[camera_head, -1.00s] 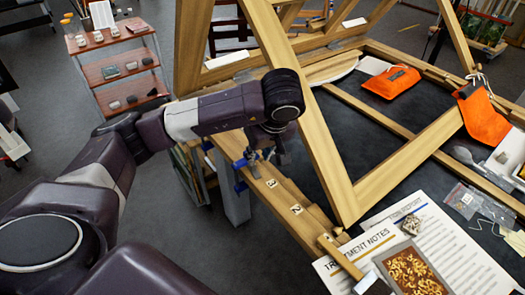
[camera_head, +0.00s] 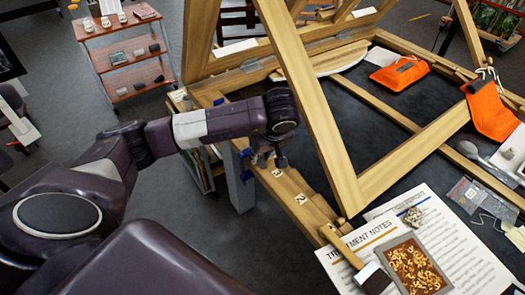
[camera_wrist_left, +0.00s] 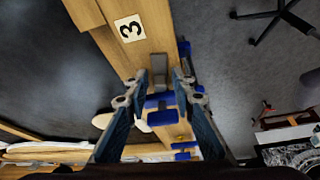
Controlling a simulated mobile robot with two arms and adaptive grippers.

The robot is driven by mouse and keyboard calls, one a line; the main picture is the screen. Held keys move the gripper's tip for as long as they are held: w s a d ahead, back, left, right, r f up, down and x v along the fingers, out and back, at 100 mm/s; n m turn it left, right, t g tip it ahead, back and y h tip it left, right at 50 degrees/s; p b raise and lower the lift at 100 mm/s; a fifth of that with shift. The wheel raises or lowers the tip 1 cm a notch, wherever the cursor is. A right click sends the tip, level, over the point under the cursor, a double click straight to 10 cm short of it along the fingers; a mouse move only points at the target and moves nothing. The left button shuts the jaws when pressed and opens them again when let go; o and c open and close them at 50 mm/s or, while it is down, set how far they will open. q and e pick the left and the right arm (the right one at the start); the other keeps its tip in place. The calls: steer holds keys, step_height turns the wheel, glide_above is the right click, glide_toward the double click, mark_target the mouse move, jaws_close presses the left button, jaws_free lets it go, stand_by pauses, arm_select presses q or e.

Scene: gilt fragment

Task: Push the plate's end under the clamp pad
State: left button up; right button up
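My left gripper (camera_wrist_left: 160,76) points down at the wooden rail with a "3" label (camera_wrist_left: 129,28). Its two fingers stand apart on either side of a small grey piece (camera_wrist_left: 160,66) on the rail, and gaps seem to show beside it. I cannot tell whether this is the plate's end or the clamp pad. Blue clamp parts (camera_wrist_left: 160,101) lie between the fingers, nearer the palm. In the head view the gripper (camera_head: 280,160) is small and dark above the rail, near blue clamp parts (camera_head: 246,153). The contact there is hidden. My right gripper is not in view.
A slanted wooden frame (camera_head: 311,100) rises just right of my left wrist. A numbered wooden rail (camera_head: 317,215) runs along the table edge. Notes (camera_head: 455,240), a brush (camera_head: 343,247) and orange pouches (camera_head: 398,75) lie to the right. Open floor is at left.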

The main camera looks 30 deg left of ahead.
arm_select(q)
jaws_close()
steer(key=shift+o, duration=1.5)
jaws_free()
steer(key=v, duration=1.2)
